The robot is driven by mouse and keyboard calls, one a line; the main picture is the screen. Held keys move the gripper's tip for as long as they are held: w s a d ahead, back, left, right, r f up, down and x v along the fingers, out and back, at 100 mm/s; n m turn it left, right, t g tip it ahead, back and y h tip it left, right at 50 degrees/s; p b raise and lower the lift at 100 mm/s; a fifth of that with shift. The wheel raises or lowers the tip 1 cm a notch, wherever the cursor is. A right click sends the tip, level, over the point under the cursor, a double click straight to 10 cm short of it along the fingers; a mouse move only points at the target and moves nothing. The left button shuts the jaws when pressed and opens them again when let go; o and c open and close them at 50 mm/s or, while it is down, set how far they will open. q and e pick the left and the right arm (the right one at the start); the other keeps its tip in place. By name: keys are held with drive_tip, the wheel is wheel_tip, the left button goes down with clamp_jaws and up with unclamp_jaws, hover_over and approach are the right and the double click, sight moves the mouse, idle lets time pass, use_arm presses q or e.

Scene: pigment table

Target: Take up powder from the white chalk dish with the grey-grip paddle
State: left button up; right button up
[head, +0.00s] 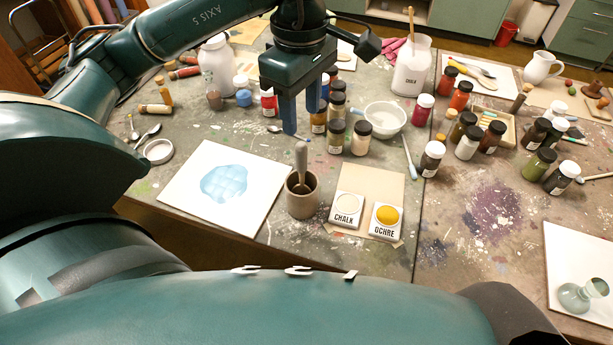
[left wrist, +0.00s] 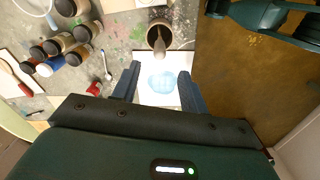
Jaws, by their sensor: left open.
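The grey-grip paddle (head: 301,160) stands in a brown cup (head: 302,202), grip up and its lower end hidden inside. The paddle (left wrist: 158,42) and cup (left wrist: 152,29) also show beyond the fingertips in the left wrist view. The white chalk dish (head: 346,207), labelled CHALK, sits just right of the cup and holds pale powder. My left gripper (head: 302,116) is open and empty, above the table and behind the paddle in the head view; its spread fingers (left wrist: 158,78) show in the wrist view. My right gripper is not in view.
The ochre dish (head: 387,219) adjoins the chalk dish on a tan board (head: 372,183). White paper with a blue patch (head: 258,168) lies left of the cup. Several jars and a white bowl (head: 385,117) crowd the area behind. The table's front edge is close to the cup.

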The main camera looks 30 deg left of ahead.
use_arm(q)
hover_over(302, 162)
drive_tip(key=f, duration=0.6)
drive_tip(key=shift+w+a+f, duration=0.1)
drive_tip(key=shift+w+a, duration=0.15)
drive_tip(key=shift+w+f+p, duration=0.15)
drive_tip(key=shift+f+p, duration=0.25)
drive_tip(key=shift+f, duration=2.75)
clamp_jaws()
